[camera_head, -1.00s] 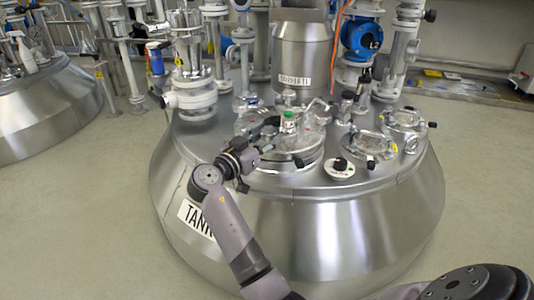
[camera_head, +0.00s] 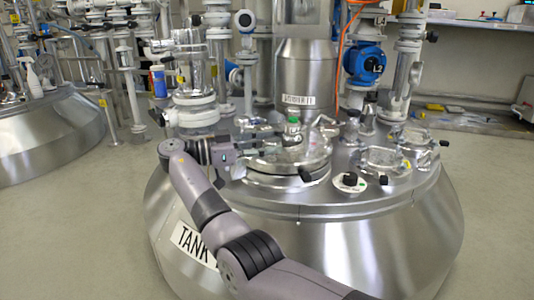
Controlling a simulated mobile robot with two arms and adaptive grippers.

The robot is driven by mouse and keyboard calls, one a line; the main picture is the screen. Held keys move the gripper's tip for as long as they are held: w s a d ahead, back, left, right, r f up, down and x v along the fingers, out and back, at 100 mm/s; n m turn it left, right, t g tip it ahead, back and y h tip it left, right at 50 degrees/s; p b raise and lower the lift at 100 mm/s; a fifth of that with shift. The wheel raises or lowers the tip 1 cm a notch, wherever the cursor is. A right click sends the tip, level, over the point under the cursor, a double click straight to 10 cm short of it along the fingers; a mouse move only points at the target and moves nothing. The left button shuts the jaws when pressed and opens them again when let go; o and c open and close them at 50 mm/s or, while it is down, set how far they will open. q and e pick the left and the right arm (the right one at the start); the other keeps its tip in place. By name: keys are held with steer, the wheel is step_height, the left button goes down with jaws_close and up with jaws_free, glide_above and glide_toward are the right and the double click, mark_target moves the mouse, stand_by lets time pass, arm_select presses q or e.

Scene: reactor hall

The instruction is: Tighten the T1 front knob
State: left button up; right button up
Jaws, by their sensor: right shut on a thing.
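The T1 tank (camera_head: 370,235) is a large steel vessel with a plate reading "TANK" on its left front. Its round hatch lid (camera_head: 290,180) sits on top; a black knob (camera_head: 306,174) is at the lid's front edge. My right arm comes in from the bottom and bends at the left. My right gripper (camera_head: 283,134) points right, over the left side of the lid. It seems shut on a small metal piece with a green top (camera_head: 293,121), above the lid; its lower end is hard to make out. The gripper is apart from the black front knob. My left gripper is out of view.
A white dial with a black knob (camera_head: 350,182) and a clear sight glass (camera_head: 384,160) stand right of the lid. A steel cylinder (camera_head: 305,75) and pipes with a blue valve (camera_head: 365,65) rise behind. Floor is clear at the left.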

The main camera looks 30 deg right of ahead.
mark_target(267, 140)
steer(key=shift+d+r+m+g+b, duration=0.1)
steer(key=shift+r+m+g+b, duration=0.1)
steer(key=shift+m+g+b, duration=0.2)
steer(key=shift+w, duration=0.1)
steer(key=o, duration=0.8)
steer(key=shift+r, duration=0.1)
steer(key=o, duration=0.3)
steer(key=shift+o, duration=0.2)
steer(key=shift+f, duration=0.2)
step_height(267, 140, up, 10)
steer(key=shift+r, duration=0.1)
